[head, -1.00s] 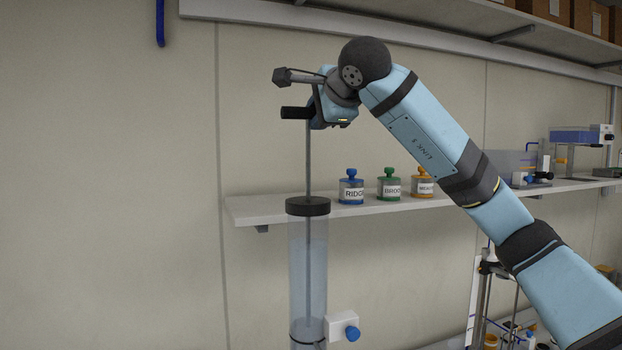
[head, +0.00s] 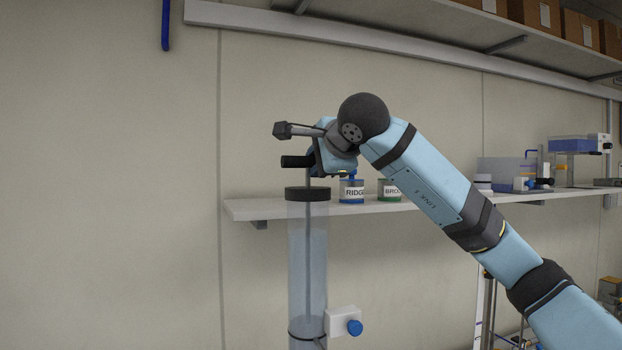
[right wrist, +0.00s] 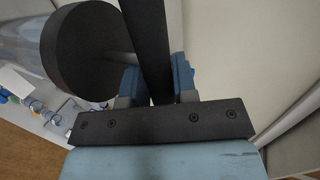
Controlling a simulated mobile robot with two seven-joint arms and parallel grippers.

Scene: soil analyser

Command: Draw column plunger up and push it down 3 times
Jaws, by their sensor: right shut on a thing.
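The clear column (head: 307,265) stands upright with a black cap (head: 307,194) on top, which also shows in the right wrist view (right wrist: 75,55). The grey plunger rod (head: 308,235) runs down through the cap. The black plunger handle (head: 297,162) sits a short way above the cap, and it crosses the right wrist view (right wrist: 148,45) between the fingers. My right gripper (head: 318,160) is shut on this handle; its blue fingers show on both sides of it in the right wrist view (right wrist: 158,85). My left gripper is not in view.
A shelf (head: 270,208) behind the column holds a blue-lidded jar (head: 352,191) and a green-labelled jar (head: 390,190), partly hidden by my right arm. A white block with a blue knob (head: 354,327) is at the column's lower side.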

